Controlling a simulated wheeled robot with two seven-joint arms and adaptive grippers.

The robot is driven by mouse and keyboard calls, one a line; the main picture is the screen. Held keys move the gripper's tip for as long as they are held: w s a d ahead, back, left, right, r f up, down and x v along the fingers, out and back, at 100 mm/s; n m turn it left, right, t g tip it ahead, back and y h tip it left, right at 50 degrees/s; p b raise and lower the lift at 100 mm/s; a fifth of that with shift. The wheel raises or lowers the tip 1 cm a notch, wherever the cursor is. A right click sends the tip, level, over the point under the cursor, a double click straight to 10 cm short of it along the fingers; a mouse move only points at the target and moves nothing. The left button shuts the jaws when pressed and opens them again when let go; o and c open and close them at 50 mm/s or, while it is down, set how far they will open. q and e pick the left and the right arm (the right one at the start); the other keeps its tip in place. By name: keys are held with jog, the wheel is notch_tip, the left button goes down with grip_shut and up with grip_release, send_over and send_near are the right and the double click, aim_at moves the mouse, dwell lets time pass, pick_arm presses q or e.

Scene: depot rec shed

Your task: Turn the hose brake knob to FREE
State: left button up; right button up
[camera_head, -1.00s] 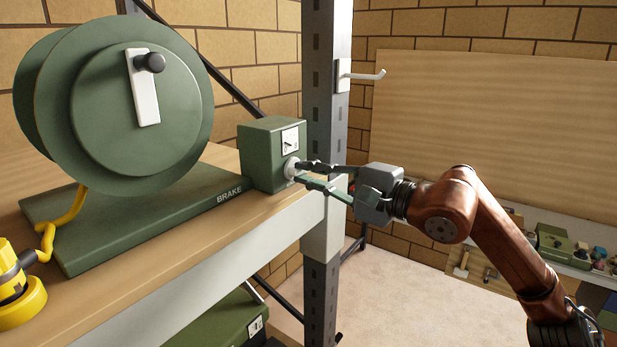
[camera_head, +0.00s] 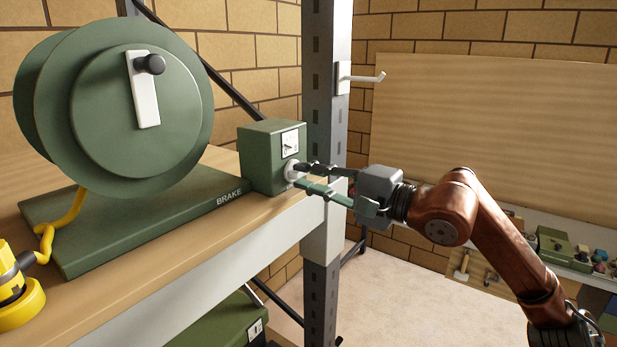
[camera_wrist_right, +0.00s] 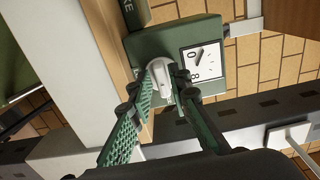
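The white hose brake knob (camera_head: 290,172) sits on the front of a green box (camera_head: 258,160) beside the lettering BRAKE. In the right wrist view, the knob (camera_wrist_right: 160,80) has a raised grip bar between my fingertips. My right gripper (camera_head: 297,174) reaches in from the right, with one finger on each side of the knob, and looks shut on it. The fingers (camera_wrist_right: 163,88) hide part of the knob's sides. A white plate (camera_head: 290,141) above the knob bears a dark pointer line and small marks; I cannot read FREE on it. My left gripper is not in view.
A green hose reel (camera_head: 140,105) with a white crank stands left of the box on a wooden shelf (camera_head: 150,285). A grey post (camera_head: 325,90) with a hook rises just behind my gripper.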

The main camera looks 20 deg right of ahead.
jog(key=shift+o, duration=1.1)
jog(key=shift+d, duration=0.1)
jog(key=v, duration=1.2)
